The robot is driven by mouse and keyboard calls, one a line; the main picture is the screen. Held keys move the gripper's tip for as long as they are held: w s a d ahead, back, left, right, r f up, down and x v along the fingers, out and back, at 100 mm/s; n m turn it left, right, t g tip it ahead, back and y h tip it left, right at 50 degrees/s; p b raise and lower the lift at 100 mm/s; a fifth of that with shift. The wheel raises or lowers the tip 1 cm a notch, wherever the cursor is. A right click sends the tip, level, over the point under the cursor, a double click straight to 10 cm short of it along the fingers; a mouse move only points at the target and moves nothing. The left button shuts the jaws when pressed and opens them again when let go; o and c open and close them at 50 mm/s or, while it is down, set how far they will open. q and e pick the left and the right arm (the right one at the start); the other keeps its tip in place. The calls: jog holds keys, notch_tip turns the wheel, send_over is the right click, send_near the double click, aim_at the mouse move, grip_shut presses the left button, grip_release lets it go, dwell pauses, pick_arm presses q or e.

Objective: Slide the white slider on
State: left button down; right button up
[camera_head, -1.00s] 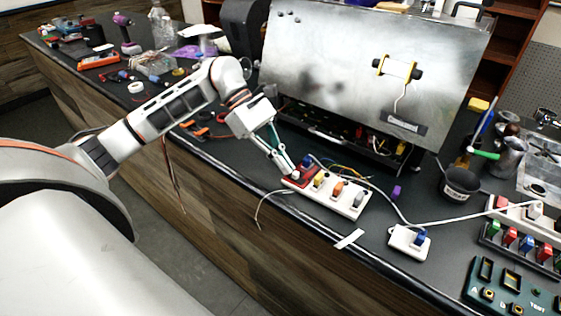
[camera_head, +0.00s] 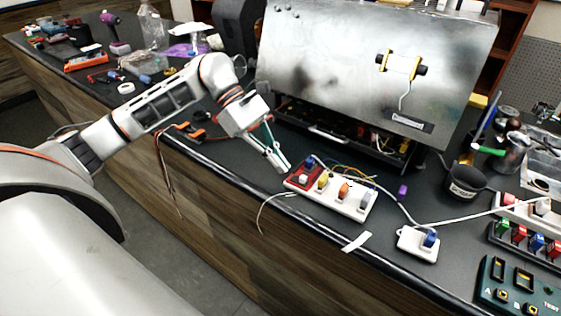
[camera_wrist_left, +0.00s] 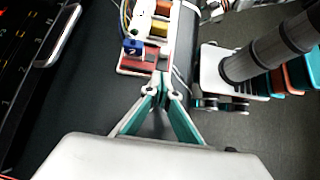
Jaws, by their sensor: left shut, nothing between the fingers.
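A white power strip (camera_head: 344,200) lies near the front edge of the dark workbench. Its left end has a red panel (camera_head: 300,183) with a small white slider (camera_head: 303,179) on it. Several coloured plugs sit along the strip, with a blue one beside the red panel. My left gripper (camera_head: 283,168) is shut and empty, just left of the strip's red end and apart from it. In the left wrist view its closed fingertips (camera_wrist_left: 160,78) point at the red panel (camera_wrist_left: 140,62); the slider is hard to make out there. My right gripper is not in view.
A large metal panel (camera_head: 370,60) stands tilted behind the strip, over an open tray of parts. A white adapter with a blue plug (camera_head: 417,245) lies to the right, its cable crossing the bench.

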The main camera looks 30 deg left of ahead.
pick_arm(q)
jog(key=shift+a, duration=0.35)
jog(key=v, duration=1)
jog(key=shift+b, duration=0.4)
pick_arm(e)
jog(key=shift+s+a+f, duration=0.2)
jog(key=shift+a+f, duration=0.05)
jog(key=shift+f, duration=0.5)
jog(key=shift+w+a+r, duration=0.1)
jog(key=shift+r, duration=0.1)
pick_arm(q)
jog(key=shift+s, duration=0.1)
